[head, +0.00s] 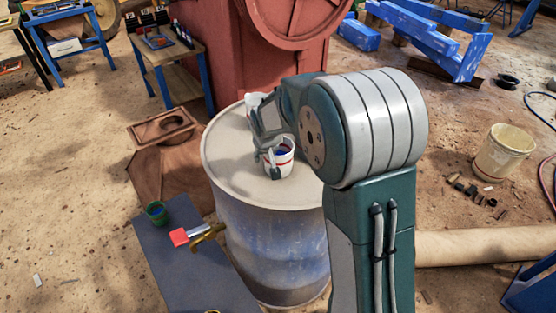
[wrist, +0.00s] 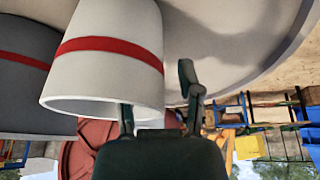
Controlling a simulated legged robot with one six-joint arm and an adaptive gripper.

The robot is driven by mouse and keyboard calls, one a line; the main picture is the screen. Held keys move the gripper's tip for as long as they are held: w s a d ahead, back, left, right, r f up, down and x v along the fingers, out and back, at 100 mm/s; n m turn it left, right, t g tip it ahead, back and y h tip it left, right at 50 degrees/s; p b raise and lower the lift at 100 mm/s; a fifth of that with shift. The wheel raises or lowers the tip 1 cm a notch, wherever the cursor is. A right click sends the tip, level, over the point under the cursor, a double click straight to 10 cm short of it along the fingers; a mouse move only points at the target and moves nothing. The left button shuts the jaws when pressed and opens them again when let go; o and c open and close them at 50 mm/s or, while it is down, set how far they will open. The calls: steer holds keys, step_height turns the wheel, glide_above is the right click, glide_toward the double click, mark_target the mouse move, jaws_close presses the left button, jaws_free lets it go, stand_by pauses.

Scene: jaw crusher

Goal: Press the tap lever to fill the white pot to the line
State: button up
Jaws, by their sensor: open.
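A white pot (head: 280,160) with a red line stands upright on the pale drum top (head: 228,150). Blue shows inside it. My gripper (head: 268,165) is at this pot, its fingers open. In the wrist view the picture is upside down; the white pot (wrist: 110,50) fills the upper middle. One finger of my gripper (wrist: 160,108) overlaps its rim, and the other is right of its wall. I cannot tell whether the first finger is inside the pot. A brass tap (head: 208,236) with a red lever end (head: 179,237) is at the front left, away from my gripper.
A second white pot (head: 254,100) stands behind my gripper on the drum. A green cup (head: 156,212) is on the dark bench (head: 185,275) beside the tap. The red machine (head: 275,45) stands behind.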

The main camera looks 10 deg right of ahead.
jaws_close()
steer(key=shift+r, duration=0.15)
steer(key=shift+r, duration=0.3)
step_height(320, 180, up, 2)
steer(key=shift+r, duration=0.1)
steer(key=s+d+r, duration=0.1)
steer(key=s+r, duration=0.8)
steer(key=s, duration=0.5)
steer(key=shift+r, duration=0.4)
